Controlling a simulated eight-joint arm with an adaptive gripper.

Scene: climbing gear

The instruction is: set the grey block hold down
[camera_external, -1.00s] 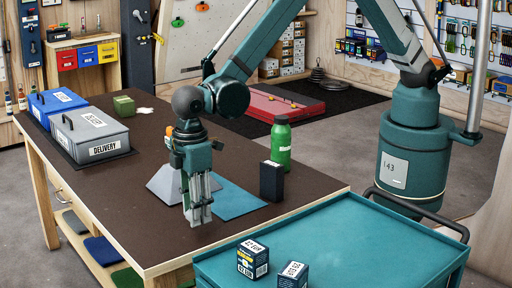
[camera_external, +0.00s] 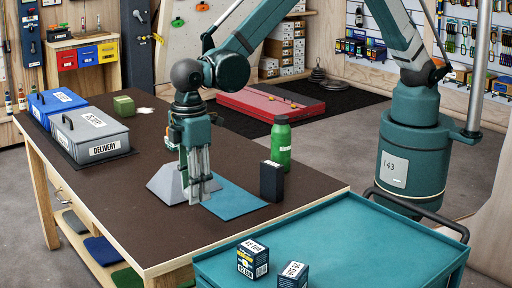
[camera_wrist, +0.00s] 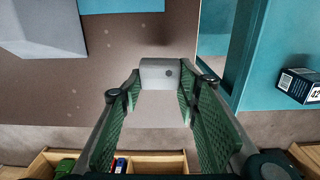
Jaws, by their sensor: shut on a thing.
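The grey block hold (camera_wrist: 160,73) is a small pale grey block with a dark round hole, seen between my fingertips in the wrist view. My gripper (camera_wrist: 160,88) is shut on it. In the outside view my gripper (camera_external: 201,196) points down over the front part of the brown table (camera_external: 135,205), in front of the grey sloped volume (camera_external: 164,184) and at the left edge of the blue mat (camera_external: 236,200). The block is hard to make out there, mostly hidden by the fingers. It appears to be above the table.
A dark box (camera_external: 271,182) and a green bottle (camera_external: 281,142) stand right of the mat. A grey delivery case (camera_external: 92,140), a blue case (camera_external: 55,103) and a green block (camera_external: 124,105) are at the left. A teal trolley (camera_external: 350,245) with two small boxes adjoins in front.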

